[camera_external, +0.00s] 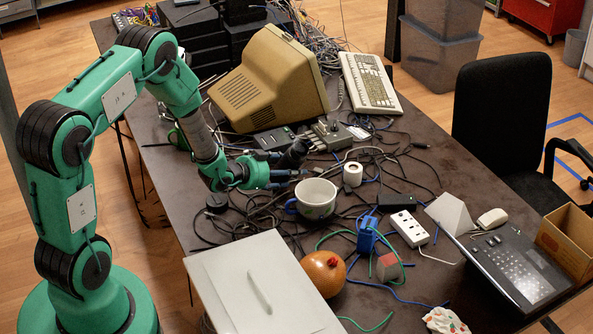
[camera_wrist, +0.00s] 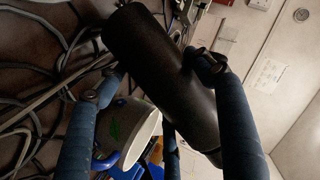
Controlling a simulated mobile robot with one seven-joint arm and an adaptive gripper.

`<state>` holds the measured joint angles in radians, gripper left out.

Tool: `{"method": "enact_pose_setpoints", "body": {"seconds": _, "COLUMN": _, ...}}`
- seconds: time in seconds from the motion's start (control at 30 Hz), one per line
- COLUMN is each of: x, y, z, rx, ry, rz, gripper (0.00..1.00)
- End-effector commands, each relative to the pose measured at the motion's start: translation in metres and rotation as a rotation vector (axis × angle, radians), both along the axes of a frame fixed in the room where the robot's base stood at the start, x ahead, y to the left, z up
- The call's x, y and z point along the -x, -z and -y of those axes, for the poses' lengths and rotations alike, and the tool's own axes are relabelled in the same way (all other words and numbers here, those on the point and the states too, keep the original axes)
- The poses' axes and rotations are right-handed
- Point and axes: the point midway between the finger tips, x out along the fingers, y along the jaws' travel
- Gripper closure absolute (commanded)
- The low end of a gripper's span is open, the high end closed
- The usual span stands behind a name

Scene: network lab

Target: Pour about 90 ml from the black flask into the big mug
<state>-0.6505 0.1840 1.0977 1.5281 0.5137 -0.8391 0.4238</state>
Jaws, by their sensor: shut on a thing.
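The black flask (camera_wrist: 160,70) is a dark cylinder lying slantwise between the blue fingers of my gripper (camera_wrist: 160,80) in the wrist view. My gripper (camera_external: 282,170) is shut on it, and in the external view the flask (camera_external: 294,153) shows as a small dark, tilted shape, partly hidden by the fingers. The big mug (camera_external: 316,198) is white inside with a blue handle and stands upright on the table, just right of and below my gripper in the picture. It also shows in the wrist view (camera_wrist: 122,128) behind the flask, with a green mark. I cannot make out any liquid.
A white roll (camera_external: 353,174) stands right of the mug. An old beige monitor (camera_external: 268,80) stands behind. Loose cables cover much of the dark table (camera_external: 440,165).

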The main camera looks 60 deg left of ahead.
Motion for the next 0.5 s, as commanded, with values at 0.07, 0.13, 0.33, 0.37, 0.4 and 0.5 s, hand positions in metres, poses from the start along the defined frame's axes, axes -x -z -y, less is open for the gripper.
{"method": "enact_pose_setpoints", "body": {"seconds": 0.07, "x": -0.002, "y": -0.010, "z": 0.000, "rx": -0.050, "ry": 0.001, "rz": -0.006, "gripper": 0.81}}
{"method": "enact_pose_setpoints", "body": {"seconds": 0.13, "x": -0.002, "y": -0.012, "z": 0.000, "rx": -0.093, "ry": 0.001, "rz": -0.019, "gripper": 0.81}}
{"method": "enact_pose_setpoints", "body": {"seconds": 0.33, "x": 0.000, "y": -0.002, "z": -0.008, "rx": -0.217, "ry": 0.000, "rz": -0.054, "gripper": 0.81}}
{"method": "enact_pose_setpoints", "body": {"seconds": 0.37, "x": 0.000, "y": -0.002, "z": -0.009, "rx": -0.237, "ry": -0.001, "rz": -0.058, "gripper": 0.81}}
{"method": "enact_pose_setpoints", "body": {"seconds": 0.4, "x": 0.001, "y": 0.004, "z": -0.011, "rx": -0.262, "ry": -0.001, "rz": -0.066, "gripper": 0.81}}
{"method": "enact_pose_setpoints", "body": {"seconds": 0.5, "x": 0.003, "y": 0.017, "z": -0.015, "rx": -0.323, "ry": -0.001, "rz": -0.084, "gripper": 0.81}}
